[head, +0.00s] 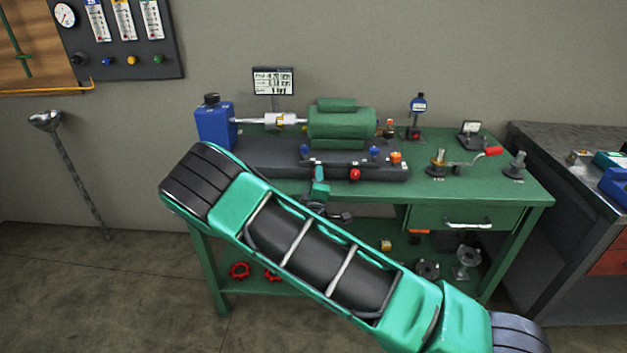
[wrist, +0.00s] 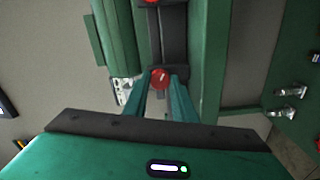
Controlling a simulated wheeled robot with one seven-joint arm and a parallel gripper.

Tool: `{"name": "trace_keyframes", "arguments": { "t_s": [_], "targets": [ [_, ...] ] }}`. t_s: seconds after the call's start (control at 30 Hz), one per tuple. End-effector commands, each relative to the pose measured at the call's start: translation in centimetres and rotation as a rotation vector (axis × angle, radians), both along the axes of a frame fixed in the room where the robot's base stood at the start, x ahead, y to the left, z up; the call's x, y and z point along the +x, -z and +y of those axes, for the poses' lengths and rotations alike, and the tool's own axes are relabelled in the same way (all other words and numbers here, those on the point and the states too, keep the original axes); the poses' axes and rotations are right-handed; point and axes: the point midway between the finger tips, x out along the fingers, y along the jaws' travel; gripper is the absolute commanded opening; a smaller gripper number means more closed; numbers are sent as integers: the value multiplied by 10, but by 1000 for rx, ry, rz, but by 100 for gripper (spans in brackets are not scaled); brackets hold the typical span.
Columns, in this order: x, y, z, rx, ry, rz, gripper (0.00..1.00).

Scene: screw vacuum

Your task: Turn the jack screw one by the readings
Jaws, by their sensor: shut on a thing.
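A green motor (head: 342,122) sits on a dark base (head: 260,160) on the green bench. Its shaft runs through a coupling (head: 280,121) to a blue unit (head: 214,125). My gripper (wrist: 160,88) is shut on a red screw head (wrist: 160,77) at the front of the base. In the head view my gripper (head: 319,177) is at the base's front edge, and the held screw is hidden there. A second red screw (head: 355,174) is farther right. Blue screw heads (head: 305,150) and an orange one (head: 395,157) stand on the base. A small display (head: 273,81) stands behind; its readings are too small to read.
A dial gauge on a stand (head: 418,104), a red-handled tool (head: 489,152) and small fittings (head: 437,162) are on the bench's right. A drawer with a handle (head: 467,224) is below. A grey bench (head: 560,155) adjoins at right. My arm crosses the foreground.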

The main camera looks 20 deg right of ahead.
Motion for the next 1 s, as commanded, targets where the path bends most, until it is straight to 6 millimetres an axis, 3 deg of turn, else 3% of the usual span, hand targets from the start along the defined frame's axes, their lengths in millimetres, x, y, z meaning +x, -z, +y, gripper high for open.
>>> {"name": "trace_keyframes", "arguments": {
  "t_s": [0.5, 0.53, 0.6, 1.0],
  "targets": [
    [1, 2, 3, 24, -6, -4, 2],
    [1, 2, 3, 24, -6, -4, 26],
    [0, 2, 3, 23, -6, -4, 43],
    [-6, 1, 3, 19, -3, -3, 43]
  ]
}}
